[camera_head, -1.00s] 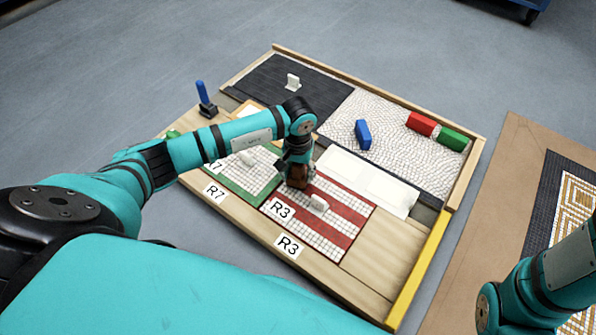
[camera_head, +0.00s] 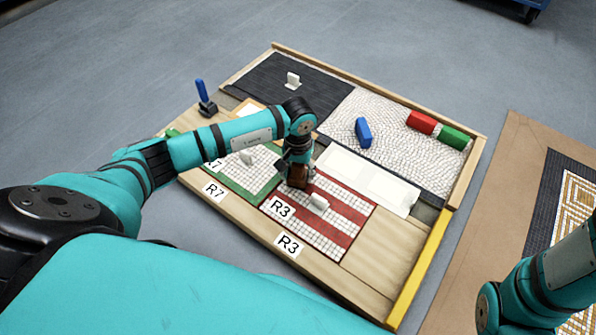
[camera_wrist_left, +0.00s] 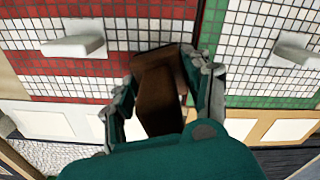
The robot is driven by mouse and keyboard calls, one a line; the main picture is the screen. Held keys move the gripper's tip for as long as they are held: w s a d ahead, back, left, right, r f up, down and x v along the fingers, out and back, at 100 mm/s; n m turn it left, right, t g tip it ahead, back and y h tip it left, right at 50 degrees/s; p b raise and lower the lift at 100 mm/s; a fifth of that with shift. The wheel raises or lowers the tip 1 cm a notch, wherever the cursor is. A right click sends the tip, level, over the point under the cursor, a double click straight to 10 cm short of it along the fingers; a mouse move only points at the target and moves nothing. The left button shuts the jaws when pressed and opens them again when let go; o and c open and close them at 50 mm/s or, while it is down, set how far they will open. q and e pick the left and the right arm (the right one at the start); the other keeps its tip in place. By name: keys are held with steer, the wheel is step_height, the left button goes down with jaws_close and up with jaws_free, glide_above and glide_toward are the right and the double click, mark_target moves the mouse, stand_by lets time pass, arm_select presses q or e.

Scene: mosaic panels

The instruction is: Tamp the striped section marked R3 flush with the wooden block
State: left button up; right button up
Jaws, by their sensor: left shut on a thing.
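The red-and-white striped section (camera_head: 335,225) marked R3 lies in the front part of the wooden board, with a white handle (camera_head: 318,202) on it. It also shows in the left wrist view (camera_wrist_left: 105,70). My left gripper (camera_head: 296,172) is shut on the brown wooden block (camera_head: 298,179) over the section's far left corner, close to the seam with the green-bordered section. The left wrist view shows the block (camera_wrist_left: 158,90) between both fingers. Whether the block touches the tiles I cannot tell. Of my right arm only a link shows at the lower right; its gripper is out of view.
The green-bordered section (camera_head: 240,182) marked R7, with a white handle, lies left of R3. A blue-handled tool (camera_head: 206,98) stands at the board's left edge.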

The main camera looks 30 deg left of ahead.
arm_select(q)
steer(key=shift+r+p, duration=2.7)
steer(key=shift+r, duration=0.85)
